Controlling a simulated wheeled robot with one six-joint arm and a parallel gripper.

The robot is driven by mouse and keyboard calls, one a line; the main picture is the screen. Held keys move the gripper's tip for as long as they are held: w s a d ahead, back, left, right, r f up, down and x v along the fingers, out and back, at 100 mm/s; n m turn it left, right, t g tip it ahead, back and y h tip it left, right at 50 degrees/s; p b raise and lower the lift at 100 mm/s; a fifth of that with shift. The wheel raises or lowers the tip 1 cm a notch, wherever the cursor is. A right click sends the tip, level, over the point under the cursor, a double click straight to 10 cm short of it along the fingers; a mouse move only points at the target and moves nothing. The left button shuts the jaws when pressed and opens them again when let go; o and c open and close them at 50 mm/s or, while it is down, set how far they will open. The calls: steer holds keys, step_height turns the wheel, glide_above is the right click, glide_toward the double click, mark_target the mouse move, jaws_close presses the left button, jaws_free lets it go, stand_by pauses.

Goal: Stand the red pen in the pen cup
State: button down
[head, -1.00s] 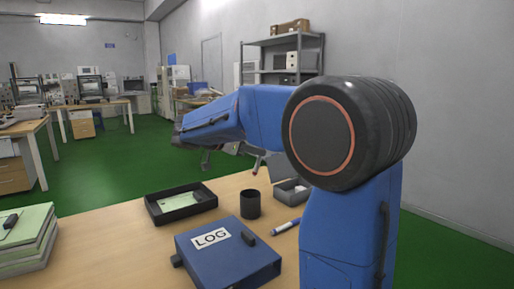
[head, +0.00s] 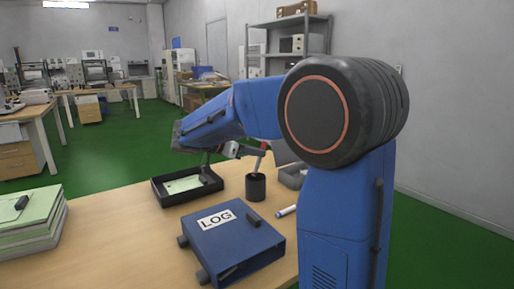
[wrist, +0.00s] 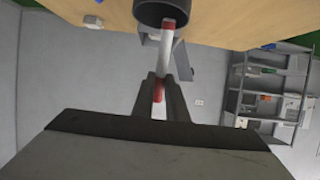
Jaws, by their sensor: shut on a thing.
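The red pen (head: 258,164) has a pale body and red ends. It stands nearly upright, slightly tilted, with its lower end at the mouth of the dark pen cup (head: 256,188). My gripper (head: 262,153) is shut on its upper part. In the wrist view, my gripper (wrist: 163,88) pinches the red pen (wrist: 167,48), and its red far end overlaps the mouth of the pen cup (wrist: 150,14). How deep that end is in the cup I cannot tell. The cup stands upright on the table.
A black tray (head: 163,199) holding a pale green item is left of the cup. A blue LOG binder (head: 240,243) lies in front. A white-and-blue marker (head: 287,211) lies right of it, and a grey box (head: 291,176) is behind. Green-topped stacked books (head: 28,225) are at far left.

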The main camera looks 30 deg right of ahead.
steer(key=shift+a+f, duration=0.3)
steer(key=shift+f, duration=0.4)
steer(key=shift+a+f, duration=0.25)
steer(key=shift+f, duration=0.4)
steer(key=c, duration=1.7)
jaws_free()
steer(key=shift+o, duration=0.2)
steer(key=v, duration=1.7)
steer(key=shift+a, duration=0.2)
steer(key=shift+s, duration=0.1)
